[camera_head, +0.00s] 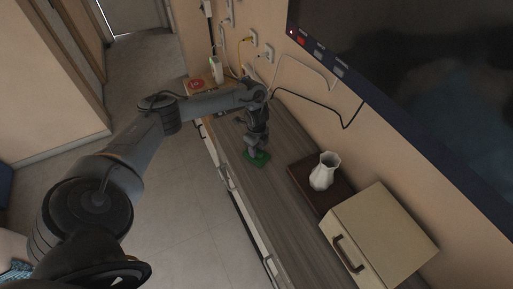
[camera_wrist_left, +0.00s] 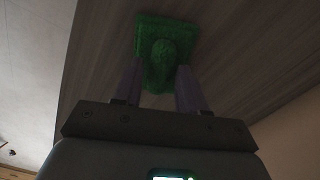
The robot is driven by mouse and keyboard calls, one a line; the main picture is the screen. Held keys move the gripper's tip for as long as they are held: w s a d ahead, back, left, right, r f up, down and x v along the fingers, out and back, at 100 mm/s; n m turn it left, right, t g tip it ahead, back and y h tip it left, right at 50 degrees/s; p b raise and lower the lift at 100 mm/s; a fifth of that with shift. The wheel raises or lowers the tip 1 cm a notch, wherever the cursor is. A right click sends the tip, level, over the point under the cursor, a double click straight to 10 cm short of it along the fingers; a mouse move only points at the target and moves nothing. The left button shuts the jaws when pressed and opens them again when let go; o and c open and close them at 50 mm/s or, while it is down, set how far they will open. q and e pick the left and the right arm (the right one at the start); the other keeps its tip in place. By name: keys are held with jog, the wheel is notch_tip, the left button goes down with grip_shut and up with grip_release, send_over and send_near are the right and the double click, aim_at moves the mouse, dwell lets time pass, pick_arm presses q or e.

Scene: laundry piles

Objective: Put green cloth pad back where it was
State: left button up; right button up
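The green cloth pad (camera_head: 258,158) is on the wooden cabinet top, near its front edge, in the head view. My left gripper (camera_head: 255,149) points down right over it. In the left wrist view, the green pad (camera_wrist_left: 182,29) has a flat square part against the wood and a raised lump between the two fingers of my left gripper (camera_wrist_left: 160,78). The lump fills the gap, and the fingers look closed on it from both sides. Whether the flat part touches the wood is hard to tell. My right gripper is not in view.
The long cabinet top (camera_head: 246,190) is bare left of the dark box (camera_head: 334,196), which carries a white vase (camera_head: 324,171). A beige box with a handle (camera_head: 385,228) stands nearer. A red item (camera_head: 197,84) and a small white-green item (camera_head: 216,68) lie at the far end.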

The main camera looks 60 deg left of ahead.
pick_arm(q)
jog(key=shift+o, duration=0.7)
jog(key=shift+r, duration=0.55)
notch_tip(320, 180, up, 11)
jog(key=p, duration=0.6)
jog(key=shift+r, duration=0.15)
